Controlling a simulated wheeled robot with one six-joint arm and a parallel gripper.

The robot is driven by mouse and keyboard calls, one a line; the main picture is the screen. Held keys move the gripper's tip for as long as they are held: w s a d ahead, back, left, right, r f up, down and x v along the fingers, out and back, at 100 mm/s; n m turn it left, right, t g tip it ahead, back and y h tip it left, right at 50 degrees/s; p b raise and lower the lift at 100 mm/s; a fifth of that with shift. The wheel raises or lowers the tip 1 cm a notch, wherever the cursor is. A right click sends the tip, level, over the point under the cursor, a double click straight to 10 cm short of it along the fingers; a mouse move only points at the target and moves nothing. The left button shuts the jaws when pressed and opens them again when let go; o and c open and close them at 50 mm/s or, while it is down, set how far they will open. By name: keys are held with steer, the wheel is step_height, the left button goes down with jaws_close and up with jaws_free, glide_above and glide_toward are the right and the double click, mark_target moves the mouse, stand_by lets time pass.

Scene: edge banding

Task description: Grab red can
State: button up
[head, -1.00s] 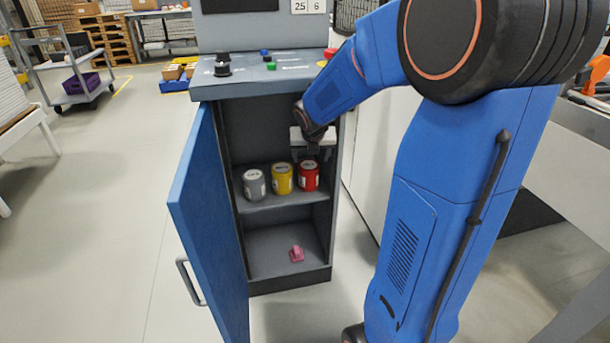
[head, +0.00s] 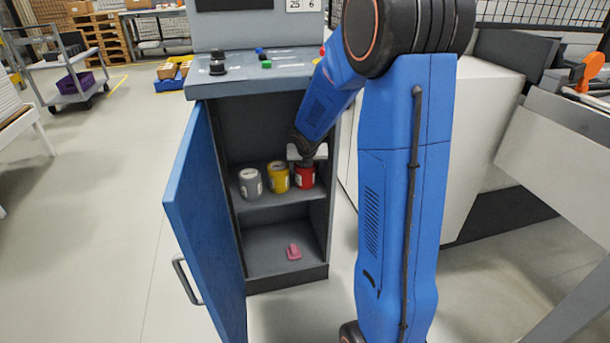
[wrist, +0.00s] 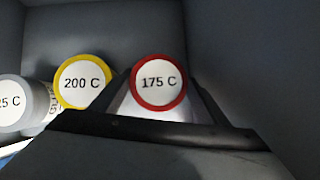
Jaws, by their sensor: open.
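The red can (head: 305,177) stands upright at the right end of a row of cans on the cabinet's upper shelf. In the wrist view its white lid label reads 175 C (wrist: 159,82). My gripper (head: 306,163) is inside the cabinet, directly above the red can in the head view. In the wrist view its open fingers (wrist: 160,95) reach along the left and right sides of the red can. I cannot tell whether either finger touches it.
The yellow can (head: 278,177), labelled 200 C, stands close on the left, with the grey can (head: 250,183) beyond it. The cabinet's blue door (head: 205,215) is open to the left. A pink object (head: 293,251) lies on the lower shelf. The right wall is near the red can.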

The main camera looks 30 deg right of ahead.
steer(key=shift+x, duration=2.45)
steer(key=shift+a, duration=0.15)
steer(key=c, duration=1.1)
steer(key=shift+r, duration=0.1)
